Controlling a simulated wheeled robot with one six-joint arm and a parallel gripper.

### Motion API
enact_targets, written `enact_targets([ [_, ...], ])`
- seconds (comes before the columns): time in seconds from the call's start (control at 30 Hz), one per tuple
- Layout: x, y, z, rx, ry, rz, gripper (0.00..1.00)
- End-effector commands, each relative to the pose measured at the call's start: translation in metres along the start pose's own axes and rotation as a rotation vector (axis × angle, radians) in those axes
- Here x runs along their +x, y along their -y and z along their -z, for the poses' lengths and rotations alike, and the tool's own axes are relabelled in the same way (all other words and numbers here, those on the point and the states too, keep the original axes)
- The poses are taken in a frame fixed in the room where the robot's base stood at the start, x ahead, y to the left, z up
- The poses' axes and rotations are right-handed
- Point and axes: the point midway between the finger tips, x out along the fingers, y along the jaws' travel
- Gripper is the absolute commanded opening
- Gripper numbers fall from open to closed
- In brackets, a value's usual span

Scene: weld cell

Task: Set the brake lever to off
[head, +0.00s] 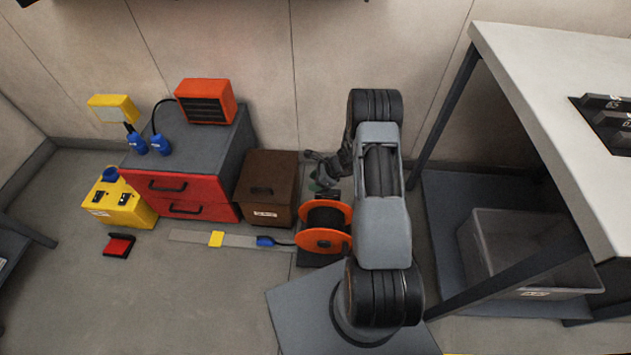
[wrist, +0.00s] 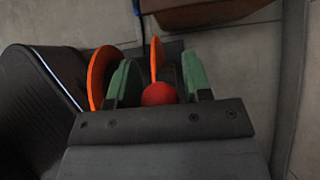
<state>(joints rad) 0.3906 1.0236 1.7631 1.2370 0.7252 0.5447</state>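A cable reel (head: 324,240) with orange discs stands on the floor beside my arm. In the wrist view its orange discs (wrist: 98,75) show beyond my fingers. A red ball knob (wrist: 158,93), apparently the end of the brake lever, sits between the two green fingertips of my gripper (wrist: 158,82). The fingers are apart, one on each side of the knob; firm contact is not visible. The lever's shaft and any on or off marking are hidden. In the head view my gripper (head: 320,178) is just behind the reel, partly covered by my arm, and the knob is not visible.
A brown bin (head: 268,190) stands close left of my gripper, beside a red drawer cabinet (head: 185,190). A flat strip (head: 190,236) and a blue plug (head: 265,241) lie left of the reel. A table (head: 540,110) with a grey crate (head: 530,265) beneath is right.

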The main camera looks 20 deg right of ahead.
Motion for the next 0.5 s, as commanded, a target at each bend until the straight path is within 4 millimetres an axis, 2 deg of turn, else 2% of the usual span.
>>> enact_targets([
  [0.1, 0.000, -0.001, 0.000, 0.000, 0.001, -0.001, 0.56],
  [0.33, 0.000, -0.001, -0.001, 0.001, 0.002, -0.002, 0.56],
  [0.5, -0.016, 0.000, -0.001, 0.002, 0.002, -0.001, 0.56],
])
